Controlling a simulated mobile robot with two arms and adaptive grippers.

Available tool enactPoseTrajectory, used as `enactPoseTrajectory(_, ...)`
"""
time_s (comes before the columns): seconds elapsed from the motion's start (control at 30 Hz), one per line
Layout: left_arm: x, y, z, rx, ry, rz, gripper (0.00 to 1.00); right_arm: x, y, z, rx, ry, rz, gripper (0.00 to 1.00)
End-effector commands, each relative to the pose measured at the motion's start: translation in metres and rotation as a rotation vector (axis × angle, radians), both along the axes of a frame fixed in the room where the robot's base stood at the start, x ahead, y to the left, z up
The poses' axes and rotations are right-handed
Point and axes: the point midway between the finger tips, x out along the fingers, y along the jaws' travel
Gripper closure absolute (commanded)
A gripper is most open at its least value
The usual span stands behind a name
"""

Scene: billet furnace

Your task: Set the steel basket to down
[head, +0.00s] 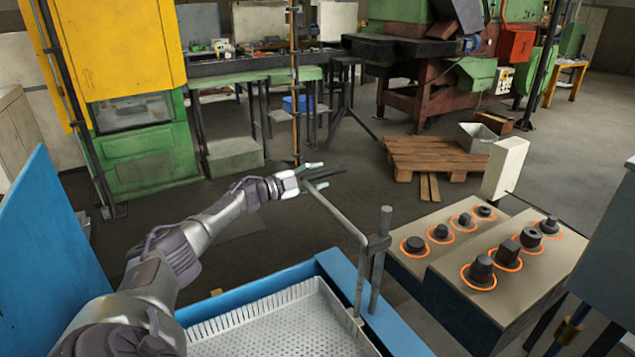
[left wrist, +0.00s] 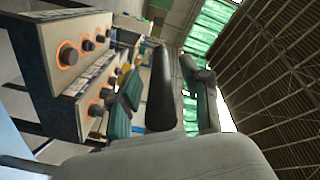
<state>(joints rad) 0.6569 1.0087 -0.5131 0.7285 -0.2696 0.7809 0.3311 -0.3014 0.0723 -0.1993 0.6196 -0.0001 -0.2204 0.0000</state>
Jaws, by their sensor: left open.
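The steel basket (head: 285,322) is a pale perforated tray inside a blue frame (head: 345,275) at the bottom of the head view. A bent grey rod (head: 340,220) rises at its right edge beside a short post (head: 380,262) and runs up to a dark handle grip (head: 328,174). My left gripper (head: 321,175) is open at this grip. In the left wrist view the dark grip (left wrist: 161,85) lies between the spread fingers of my left gripper (left wrist: 165,98); I cannot tell if they touch it. My arm hides part of the tray. My right gripper is not in view.
A control desk (head: 470,262) with several dark knobs ringed in orange stands to the right. A blue panel (head: 50,245) rises at the left. A wooden pallet (head: 435,155) lies beyond on the open floor. A yellow and green machine (head: 120,50) stands at the back left.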

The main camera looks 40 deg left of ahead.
Motion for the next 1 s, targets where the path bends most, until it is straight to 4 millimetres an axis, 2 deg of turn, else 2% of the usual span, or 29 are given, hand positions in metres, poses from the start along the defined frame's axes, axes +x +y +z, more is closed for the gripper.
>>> enactPoseTrajectory(0.33,0.0034,-0.0015,0.0002,0.001,0.001,-0.001,0.53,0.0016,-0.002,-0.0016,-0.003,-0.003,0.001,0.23)
enactPoseTrajectory(0.63,0.0032,-0.0015,0.0001,0.0,0.0,-0.001,1.0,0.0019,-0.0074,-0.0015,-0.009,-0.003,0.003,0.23)
enactPoseTrajectory(1.0,0.003,-0.0033,-0.0023,0.0,0.001,-0.002,1.0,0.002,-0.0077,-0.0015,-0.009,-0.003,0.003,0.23)
